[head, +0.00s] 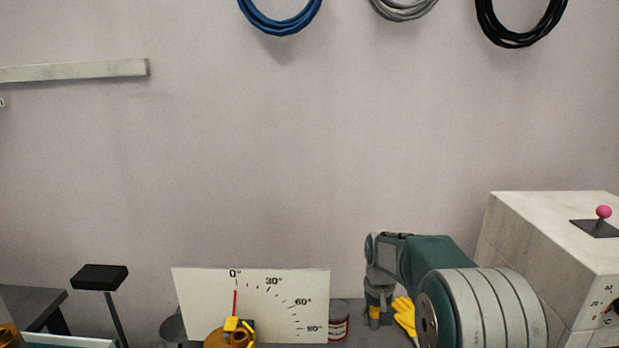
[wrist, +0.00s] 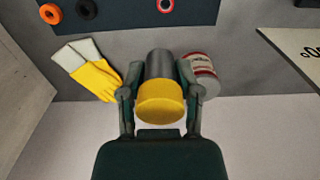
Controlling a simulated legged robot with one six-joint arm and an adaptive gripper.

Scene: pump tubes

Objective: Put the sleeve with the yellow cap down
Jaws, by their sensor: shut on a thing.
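The sleeve (wrist: 160,66) is a dark grey cylinder with a yellow cap (wrist: 160,100) on the end nearest the wrist camera. My gripper (wrist: 156,82) is shut on it, with one finger on each side, in the wrist view. In the head view my gripper (head: 378,290) points down at the lower right, and the sleeve (head: 374,311) shows small between its fingers with a yellow band. I cannot tell whether the sleeve's lower end touches the grey bench.
Yellow and white gloves (wrist: 94,72) lie left of the sleeve, and a red-and-white can (wrist: 203,75) stands close on its right. A dark blue mat (wrist: 120,14) with rings lies beyond. An angle-scale board (head: 280,296) and a large pale box (head: 550,245) flank the arm.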

